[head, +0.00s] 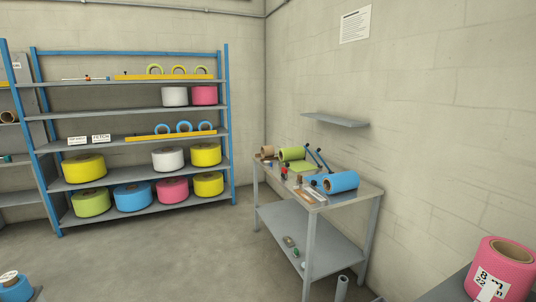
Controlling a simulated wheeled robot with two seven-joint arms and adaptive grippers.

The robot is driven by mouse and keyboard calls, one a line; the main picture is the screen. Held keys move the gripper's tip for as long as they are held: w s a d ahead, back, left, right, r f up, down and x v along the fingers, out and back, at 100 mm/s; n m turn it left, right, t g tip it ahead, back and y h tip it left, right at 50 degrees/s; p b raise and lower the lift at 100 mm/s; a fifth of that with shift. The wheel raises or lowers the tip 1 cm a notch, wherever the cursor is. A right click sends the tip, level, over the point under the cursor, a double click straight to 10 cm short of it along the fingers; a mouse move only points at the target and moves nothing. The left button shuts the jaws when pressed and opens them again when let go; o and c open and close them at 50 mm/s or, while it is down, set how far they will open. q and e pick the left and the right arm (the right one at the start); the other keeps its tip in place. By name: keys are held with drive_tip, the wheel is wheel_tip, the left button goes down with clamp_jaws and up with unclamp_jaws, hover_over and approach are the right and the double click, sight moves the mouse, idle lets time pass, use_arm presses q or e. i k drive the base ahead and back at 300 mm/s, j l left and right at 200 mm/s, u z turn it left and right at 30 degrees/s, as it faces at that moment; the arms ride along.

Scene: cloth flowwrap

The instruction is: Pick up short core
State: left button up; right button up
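A short brown cardboard core (267,152) lies at the far left end of the grey work table (368,190), beside a green roll (291,154). Another brown core end (9,117) shows on the grey rack at the far left edge. I cannot tell which of them is the short core of the task. Neither of my grippers shows in this view.
A blue-framed shelf (229,130) holds several coloured rolls. A labelled pink roll (508,262) stands at the lower right. A grey tube (341,289) stands by the table. The middle floor (185,250) is clear.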

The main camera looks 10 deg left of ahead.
sight(266, 152)
drive_tip(key=u, duration=0.9)
drive_tip(key=i+l+u, duration=0.15)
drive_tip(key=i, duration=3.65)
